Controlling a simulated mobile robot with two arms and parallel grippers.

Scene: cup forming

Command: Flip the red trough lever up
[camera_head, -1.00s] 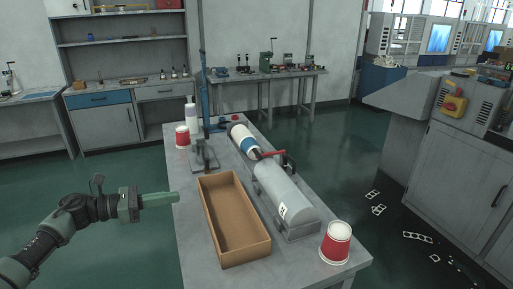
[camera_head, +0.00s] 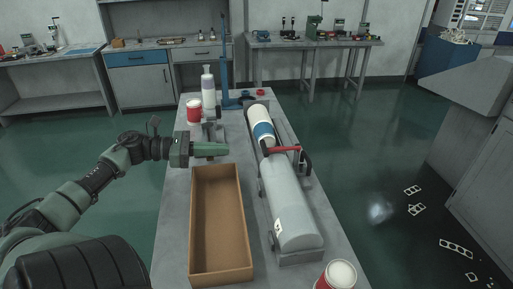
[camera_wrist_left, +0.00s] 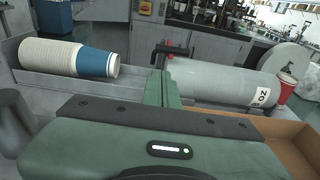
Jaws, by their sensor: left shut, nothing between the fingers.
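The red lever (camera_head: 283,149) lies across the trough between the stack of cups and the grey cylinder (camera_head: 290,214). A black handle is at its right end. In the left wrist view the red lever (camera_wrist_left: 170,57) is partly hidden behind my fingers. The stack of white and blue cups (camera_head: 261,122) lies in the trough; it also shows in the left wrist view (camera_wrist_left: 66,57). My left gripper (camera_head: 226,150) is shut and empty, to the left of the lever and apart from it, near the far end of the brown box. My right gripper is not in view.
The open, empty brown box (camera_head: 238,272) stands left of the cylinder. Red cups stand at the table's far left (camera_head: 194,112) and near edge (camera_head: 337,275). A white bottle (camera_head: 208,91) and a blue stand (camera_head: 223,75) are at the back.

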